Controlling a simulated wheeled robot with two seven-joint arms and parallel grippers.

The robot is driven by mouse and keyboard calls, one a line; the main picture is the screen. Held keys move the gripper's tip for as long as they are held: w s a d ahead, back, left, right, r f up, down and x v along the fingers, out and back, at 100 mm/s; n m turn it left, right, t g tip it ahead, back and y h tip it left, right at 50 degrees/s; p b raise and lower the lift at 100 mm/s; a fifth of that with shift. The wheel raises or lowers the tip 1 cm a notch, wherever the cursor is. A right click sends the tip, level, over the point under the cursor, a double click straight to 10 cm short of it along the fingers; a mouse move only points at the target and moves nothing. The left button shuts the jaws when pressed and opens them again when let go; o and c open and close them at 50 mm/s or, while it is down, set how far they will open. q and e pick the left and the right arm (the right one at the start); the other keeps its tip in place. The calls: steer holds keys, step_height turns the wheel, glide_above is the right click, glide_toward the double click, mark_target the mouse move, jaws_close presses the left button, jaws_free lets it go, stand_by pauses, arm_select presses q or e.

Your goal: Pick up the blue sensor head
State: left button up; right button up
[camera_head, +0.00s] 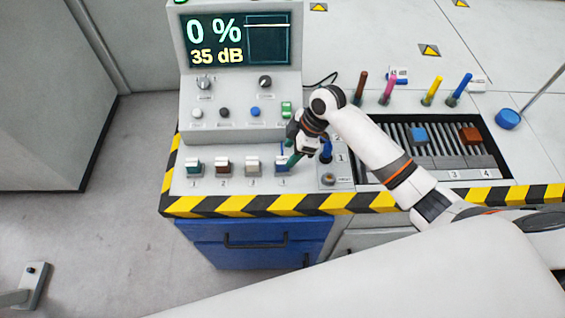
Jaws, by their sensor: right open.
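A small blue block (418,134), which may be the blue sensor head, sits on the dark ribbed tray (398,158) on the bench. A brown block (470,134) sits to its right. My right gripper (304,152) is open, low over the front of the bench between the console and the tray. A blue upright piece (326,150) stands just right of its fingers; I cannot tell whether they touch it. The gripper is well left of the blue block, and my right forearm crosses the tray's left part. My left gripper is out of view.
The console (238,100) with its screen stands behind the gripper. Several rocker switches (222,166) line its front. Several coloured pens (432,92) stand behind the tray. A round blue piece (507,119) on a rod is at right. A striped edge (250,204) borders the bench.

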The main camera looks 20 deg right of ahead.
mark_target(283, 159)
steer(key=shift+w+p+x, duration=0.15)
steer(key=shift+p+x, duration=0.1)
steer(key=shift+x, duration=1.2)
steer(key=shift+w+p+x, duration=0.1)
steer(key=shift+p+x, duration=0.15)
steer(key=shift+x, duration=1.2)
steer(key=shift+r, duration=0.1)
steer(key=c, duration=1.1)
